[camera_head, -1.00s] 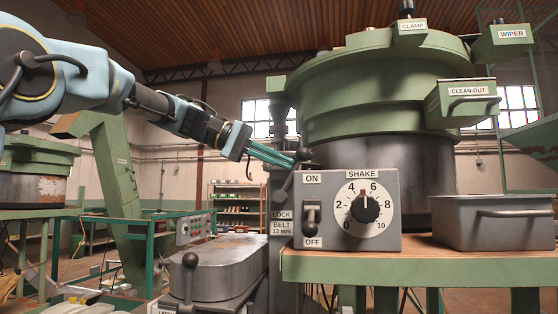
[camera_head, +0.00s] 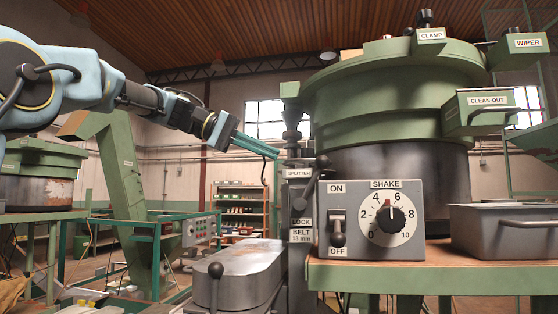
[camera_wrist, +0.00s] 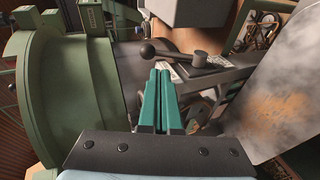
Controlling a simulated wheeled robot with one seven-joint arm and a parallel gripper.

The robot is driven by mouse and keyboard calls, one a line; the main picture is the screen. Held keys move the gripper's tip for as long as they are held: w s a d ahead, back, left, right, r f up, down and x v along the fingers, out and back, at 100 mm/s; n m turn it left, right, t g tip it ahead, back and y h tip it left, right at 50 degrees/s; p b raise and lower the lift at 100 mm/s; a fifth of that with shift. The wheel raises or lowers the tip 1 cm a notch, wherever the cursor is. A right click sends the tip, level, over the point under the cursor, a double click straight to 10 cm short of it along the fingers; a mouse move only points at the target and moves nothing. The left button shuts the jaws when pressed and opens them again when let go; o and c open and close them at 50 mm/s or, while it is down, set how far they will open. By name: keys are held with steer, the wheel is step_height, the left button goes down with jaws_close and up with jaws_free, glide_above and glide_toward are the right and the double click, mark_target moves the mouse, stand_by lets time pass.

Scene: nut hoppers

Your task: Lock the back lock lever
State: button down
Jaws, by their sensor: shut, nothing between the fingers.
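The back lock lever (camera_head: 311,183) is a dark handle with a ball knob. It slants up to the right on the grey post, above the LOCK label (camera_head: 301,222). In the wrist view the lever (camera_wrist: 172,54) lies across the picture just beyond my fingertips, its ball at the left and its round hub at the right. My gripper (camera_head: 277,153) has teal fingers pressed together, empty, pointing right and slightly down. The tips are left of the knob with a visible gap in the head view.
The control box (camera_head: 375,220) with switch and SHAKE dial is right of the lever. The green hopper (camera_head: 390,95) rises behind it. A grey rounded housing (camera_head: 240,270) sits below my gripper. A grey bin (camera_head: 500,235) stands on the right table. Open air surrounds my gripper's left.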

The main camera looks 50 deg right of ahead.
steer(key=v, duration=0.5)
steer(key=shift+w+a+r, duration=0.15)
steer(key=shift+a+r, duration=0.05)
steer(key=shift+r, duration=0.2)
steer(key=w+a+f+n+t+y, duration=0.1)
steer(key=w+a+f+n+t, duration=0.15)
steer(key=w+a+f, duration=0.45)
steer(key=w+a+f+n+t+y, duration=0.1)
steer(key=w+a+f+n+t, duration=0.15)
steer(key=f, duration=0.85)
steer(key=w+a+f+n+t+y, duration=0.1)
steer(key=w+a+f+n+t, duration=0.25)
steer(key=f, duration=0.65)
steer(key=w+a+f+t+y, duration=0.1)
steer(key=a+f, duration=0.4)
steer(key=a, duration=0.3)
steer(key=w+a+f+t+y, duration=0.1)
steer(key=a+f+y, duration=0.1)
steer(key=a+f, duration=0.45)
steer(key=s+a+f+y, duration=0.1)
steer(key=s+a+f, duration=0.4)
steer(key=a, duration=0.4)
steer(key=s+a+f+y, duration=0.2)
steer(key=s+a+f, duration=0.3)
steer(key=a, duration=0.4)
steer(key=shift+s, duration=0.25)
steer(key=shift+t, duration=0.25)
